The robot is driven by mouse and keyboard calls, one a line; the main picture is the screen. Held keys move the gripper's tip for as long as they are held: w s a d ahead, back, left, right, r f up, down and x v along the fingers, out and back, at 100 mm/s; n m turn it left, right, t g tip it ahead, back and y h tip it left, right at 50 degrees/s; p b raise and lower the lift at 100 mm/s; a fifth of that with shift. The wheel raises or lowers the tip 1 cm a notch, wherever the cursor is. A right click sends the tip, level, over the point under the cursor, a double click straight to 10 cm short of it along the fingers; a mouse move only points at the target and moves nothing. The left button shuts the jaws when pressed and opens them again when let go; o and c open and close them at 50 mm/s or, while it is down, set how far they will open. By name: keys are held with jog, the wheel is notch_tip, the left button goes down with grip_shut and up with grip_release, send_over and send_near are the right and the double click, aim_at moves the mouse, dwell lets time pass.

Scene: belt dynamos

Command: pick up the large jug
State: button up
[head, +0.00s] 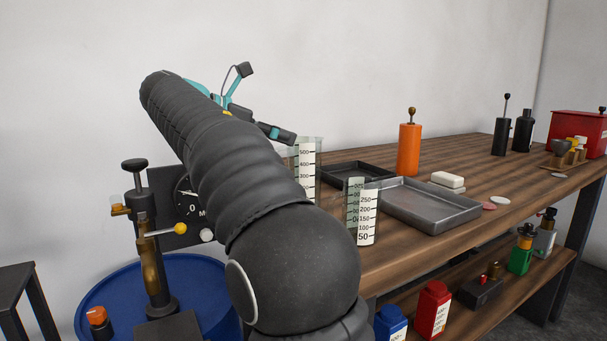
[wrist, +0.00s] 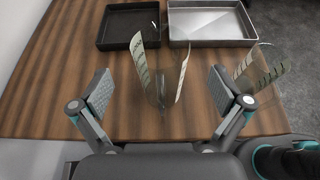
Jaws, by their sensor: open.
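The large jug (head: 310,158) is a clear beaker with a white scale strip reading up to 500. It stands at the near left end of the wooden table, partly hidden behind my arm in the head view. In the wrist view the large jug (wrist: 162,80) shows between the two fingers. My gripper (wrist: 158,92) is open, with one finger pad to each side of the jug and a gap to both; no grip on it shows. In the head view my gripper (head: 259,103) is above and left of the jug.
A smaller clear jug (head: 362,212) stands close by at the table's front edge; it also shows in the wrist view (wrist: 258,72). A dark tray (head: 345,172) and a grey tray (head: 440,217) lie beyond. An orange cylinder (head: 409,148) stands behind them. A blue drum (head: 100,305) is at left.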

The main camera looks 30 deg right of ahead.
aim_at(303, 140)
jog(key=shift+b+x, duration=0.55)
jog(key=shift+x, duration=2.75)
jog(key=shift+a, duration=0.1)
jog(key=shift+c, duration=0.2)
jog(key=c, duration=1.8)
jog(key=shift+o, duration=0.2)
jog(key=shift+r, duration=0.15)
